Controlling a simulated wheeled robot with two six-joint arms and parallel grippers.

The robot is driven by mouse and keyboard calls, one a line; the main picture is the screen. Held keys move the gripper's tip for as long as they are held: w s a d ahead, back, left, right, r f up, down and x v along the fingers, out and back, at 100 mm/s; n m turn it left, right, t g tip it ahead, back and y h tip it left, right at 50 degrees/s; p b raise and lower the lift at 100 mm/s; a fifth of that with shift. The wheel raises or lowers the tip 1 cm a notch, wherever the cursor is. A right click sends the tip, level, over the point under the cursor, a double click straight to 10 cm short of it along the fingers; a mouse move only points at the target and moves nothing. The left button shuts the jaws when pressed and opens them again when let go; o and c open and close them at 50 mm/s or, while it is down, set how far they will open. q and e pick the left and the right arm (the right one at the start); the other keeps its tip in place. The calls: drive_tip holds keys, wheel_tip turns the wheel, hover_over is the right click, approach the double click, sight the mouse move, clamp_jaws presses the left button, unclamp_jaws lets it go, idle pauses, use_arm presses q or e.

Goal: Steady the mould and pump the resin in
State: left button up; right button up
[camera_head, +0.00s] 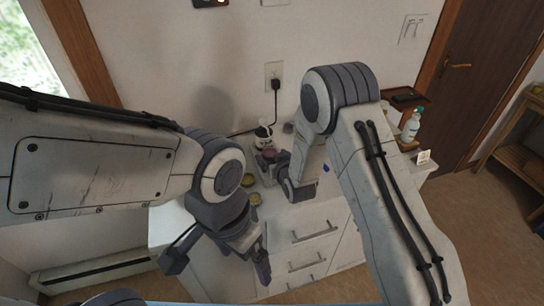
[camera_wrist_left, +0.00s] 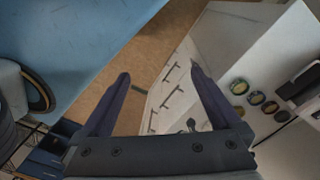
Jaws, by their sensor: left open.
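A white bottle with a black top (camera_head: 263,136) stands at the back of the white counter, by the wall. A small reddish thing (camera_head: 269,154) is just in front of it, partly hidden; I cannot tell which thing is the mould. My right gripper (camera_head: 268,165) is beside these, its fingers small and partly covered by the arm, so its opening is unclear. My left gripper (camera_head: 260,262) hangs in front of the cabinet drawers, below the counter top, away from the bottle. In the left wrist view its fingers (camera_wrist_left: 159,76) are wide apart with nothing between them.
Small round pots (camera_head: 249,181) sit on the counter; several show in the left wrist view (camera_wrist_left: 256,97). A white-and-green bottle (camera_head: 411,125) stands at the counter's right end near a dark red stand (camera_head: 405,99). A black cord (camera_head: 276,105) hangs from the wall socket.

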drive_tip(key=c, duration=1.3)
use_arm(q)
drive_tip(key=c, duration=0.3)
drive_tip(key=shift+w, duration=0.3)
drive_tip(key=c, duration=0.5)
drive_tip(key=shift+n+t+y, duration=0.3)
drive_tip(key=shift+t+y, duration=0.2)
drive_tip(key=w, duration=0.2)
drive_tip(key=w+r, duration=0.1)
drive_tip(key=w, duration=0.2)
drive_tip(key=shift+w+d, duration=0.1)
drive_tip(key=shift+w, duration=0.05)
clamp_jaws()
drive_tip(key=w+d+r+n+t+y, duration=0.1)
drive_tip(key=w+r+n+t, duration=0.1)
drive_tip(key=w, duration=1)
drive_tip(key=w+d+r+n+t+y, duration=0.1)
drive_tip(key=w+d+r+n+t, duration=0.1)
drive_tip(key=w, duration=1)
drive_tip(key=w+d+r+n+t+y, duration=0.1)
drive_tip(key=w+n, duration=0.5)
drive_tip(key=w, duration=0.6)
wheel_tip(320, 180, up, 2)
drive_tip(key=shift+w+d+r+t, duration=0.15)
drive_tip(key=shift+w+d+t, duration=0.05)
drive_tip(key=shift+d+t, duration=0.45)
drive_tip(key=shift+a, duration=0.1)
